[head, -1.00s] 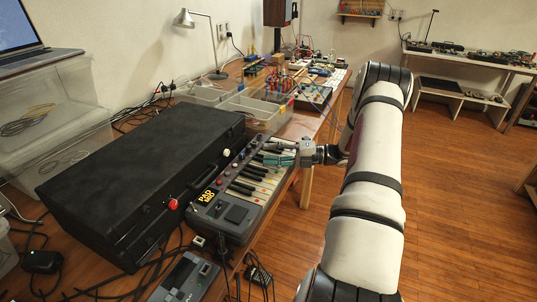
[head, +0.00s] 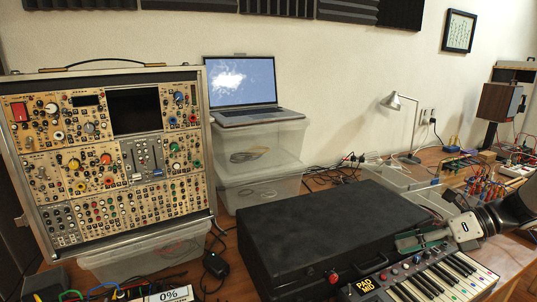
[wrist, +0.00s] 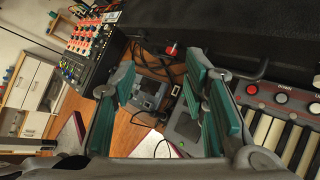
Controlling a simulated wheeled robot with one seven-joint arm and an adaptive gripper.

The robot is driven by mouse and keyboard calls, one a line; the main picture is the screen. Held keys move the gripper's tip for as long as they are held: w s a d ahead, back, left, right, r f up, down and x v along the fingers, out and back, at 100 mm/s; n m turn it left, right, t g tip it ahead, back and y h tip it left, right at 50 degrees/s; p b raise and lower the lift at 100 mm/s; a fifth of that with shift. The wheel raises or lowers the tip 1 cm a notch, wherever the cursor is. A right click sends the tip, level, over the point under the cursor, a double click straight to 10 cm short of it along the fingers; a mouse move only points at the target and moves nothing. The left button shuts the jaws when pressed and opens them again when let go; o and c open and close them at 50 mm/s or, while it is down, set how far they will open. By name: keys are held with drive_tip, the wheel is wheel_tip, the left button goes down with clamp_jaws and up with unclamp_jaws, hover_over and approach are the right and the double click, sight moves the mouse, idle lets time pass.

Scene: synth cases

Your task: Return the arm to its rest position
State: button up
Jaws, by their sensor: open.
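My gripper (head: 420,241) is at the right of the head view, above the back edge of the keyboard (head: 436,279) and beside the black case (head: 330,235). Its teal fingers point left in the picture. In the wrist view my gripper (wrist: 165,105) has its fingers spread wide, with nothing held between them. Part of my arm (head: 508,214) shows at the right edge of the head view; the rest of it is out of the picture.
A modular synth case (head: 108,160) stands upright at the left. A laptop (head: 245,85) sits on stacked clear bins (head: 262,150). A desk lamp (head: 400,115) stands farther back. Cables lie on the wooden table. In the wrist view, the keyboard (wrist: 285,125) lies right of the fingers.

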drive_tip(key=s+a+r+n+g+h+p, duration=0.35)
drive_tip(key=s+a+r+n+h, duration=0.25)
drive_tip(key=s+a+r+n, duration=0.6)
drive_tip(key=s+a+r+n+t+h+p, duration=0.1)
drive_tip(key=s+r+n+t+h, duration=0.1)
drive_tip(key=s+n, duration=0.5)
drive_tip(key=s+a+r+n+t+h+p, duration=0.1)
drive_tip(key=s+n+h, duration=0.2)
drive_tip(key=s+n, duration=0.5)
drive_tip(key=shift+a+r+n+t+h+p, duration=0.3)
drive_tip(key=shift+a+r+n+t+p, duration=0.1)
drive_tip(key=shift+n, duration=0.9)
drive_tip(key=shift+s, duration=0.1)
